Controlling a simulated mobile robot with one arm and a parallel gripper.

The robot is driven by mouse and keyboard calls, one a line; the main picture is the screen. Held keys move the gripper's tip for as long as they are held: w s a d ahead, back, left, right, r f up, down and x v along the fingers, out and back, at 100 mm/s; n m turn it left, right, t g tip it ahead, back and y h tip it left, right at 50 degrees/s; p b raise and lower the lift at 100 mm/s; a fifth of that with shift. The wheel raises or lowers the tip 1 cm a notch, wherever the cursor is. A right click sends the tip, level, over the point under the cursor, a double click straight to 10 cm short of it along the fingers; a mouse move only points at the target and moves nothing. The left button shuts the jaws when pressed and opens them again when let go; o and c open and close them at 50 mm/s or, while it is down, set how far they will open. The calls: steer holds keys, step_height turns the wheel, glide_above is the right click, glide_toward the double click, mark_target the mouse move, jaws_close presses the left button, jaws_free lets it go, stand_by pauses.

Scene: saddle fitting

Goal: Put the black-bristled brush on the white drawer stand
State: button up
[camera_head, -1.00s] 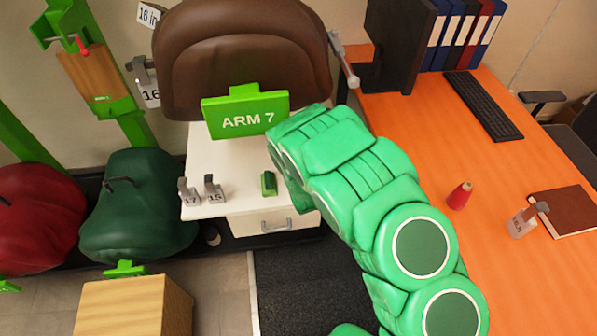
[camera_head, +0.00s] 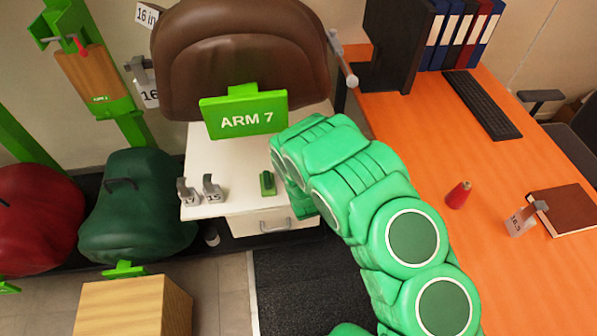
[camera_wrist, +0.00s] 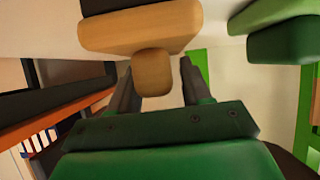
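The black-bristled brush (camera_wrist: 140,30) shows at the top of the wrist view, with a wooden body, a dark bristle band and a stubby handle. Its handle points toward my gripper (camera_wrist: 157,75), between the two grey fingers. A gap shows beside the right finger, so the fingers look open. The brush is against a pale surface; I cannot tell whether it rests on it. In the head view my green arm hides the brush and fingers. The white drawer stand (camera_head: 215,160) stands left of my arm, under the ARM 7 sign.
A small green block-like object (camera_head: 267,183) lies on the stand and also shows in the wrist view (camera_wrist: 280,30). Two numbered metal pieces (camera_head: 200,190) stand at its left edge. A brown saddle (camera_head: 240,60) is behind. The orange desk (camera_head: 420,150) is to the right.

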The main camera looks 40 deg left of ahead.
steer(key=shift+o, duration=0.5)
steer(key=shift+r, duration=0.15)
steer(key=shift+s+d+r, duration=0.3)
steer(key=shift+s+r, duration=0.05)
steer(key=shift+s, duration=0.1)
steer(key=v, duration=1)
steer(key=shift+s+d, duration=0.2)
steer(key=shift+d, duration=0.1)
steer(key=shift+r, duration=0.1)
